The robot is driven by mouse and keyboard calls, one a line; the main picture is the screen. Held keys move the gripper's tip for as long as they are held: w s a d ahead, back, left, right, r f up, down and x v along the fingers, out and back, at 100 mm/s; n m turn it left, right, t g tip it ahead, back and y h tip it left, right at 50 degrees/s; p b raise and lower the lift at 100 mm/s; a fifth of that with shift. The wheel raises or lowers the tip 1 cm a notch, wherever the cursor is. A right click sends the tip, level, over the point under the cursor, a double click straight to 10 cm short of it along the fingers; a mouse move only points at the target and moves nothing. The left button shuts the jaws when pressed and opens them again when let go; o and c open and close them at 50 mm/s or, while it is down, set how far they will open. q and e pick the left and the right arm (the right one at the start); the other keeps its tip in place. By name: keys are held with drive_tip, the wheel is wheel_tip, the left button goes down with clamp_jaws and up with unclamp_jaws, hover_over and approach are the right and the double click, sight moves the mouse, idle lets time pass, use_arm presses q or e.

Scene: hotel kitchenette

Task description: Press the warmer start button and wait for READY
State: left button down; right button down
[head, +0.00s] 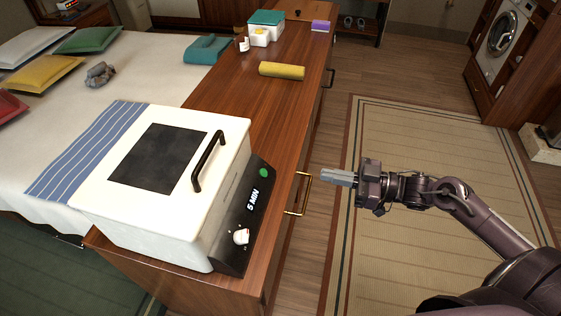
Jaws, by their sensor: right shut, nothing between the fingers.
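The white warmer (98,205) stands at the near end of the wooden counter, its lid shut, with a dark window and a dark handle (207,162). Its dark front panel faces right and carries a green round button (264,173), a display (253,200) reading "5 MIN" and a white knob (241,237). My right gripper (324,174) is shut and empty. It points left toward the panel from the right, and in the picture a gap separates its tips from the green button. My left gripper is out of view.
A brass drawer handle (304,193) sticks out of the counter front, close to my right gripper in the picture. A yellow roll (282,70), a teal-lidded container (265,22) and a purple sponge-like block (320,26) lie farther back. Open floor with a mat (420,130) is at right.

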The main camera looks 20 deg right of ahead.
approach(261, 170)
wheel_tip(261, 170, up, 3)
drive_tip(key=w+a, duration=0.1)
drive_tip(key=w+a+f, duration=0.1)
drive_tip(key=w+a+f+p, duration=0.1)
drive_tip(key=a, duration=0.1)
drive_tip(key=shift+w+a+f, duration=0.25)
drive_tip(key=shift+a+f, duration=0.05)
drive_tip(key=shift+f, duration=0.1)
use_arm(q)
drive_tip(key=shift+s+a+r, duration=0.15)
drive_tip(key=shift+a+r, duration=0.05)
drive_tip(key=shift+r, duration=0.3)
